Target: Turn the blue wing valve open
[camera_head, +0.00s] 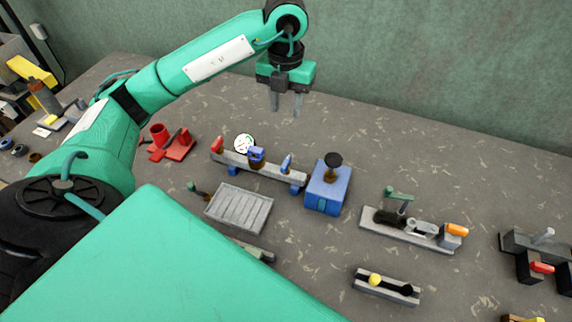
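A grey rail (235,158) stands on the table left of the middle. It bears a red handle (217,145) at its left end, a blue part (256,154) on a brown base near its middle, and an upright blue wing-shaped handle (286,163) near its right end. I cannot tell for sure which blue part is the wing valve. My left gripper (286,107) hangs above and behind the rail, fingers pointing down, apart and empty. It touches nothing. My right gripper is not in view.
A round white gauge (244,143) is behind the rail. A blue box with a black knob (327,188) stands to its right, a red fixture (173,145) to its left, and a grey ribbed tray (239,208) in front. The table's back right is clear.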

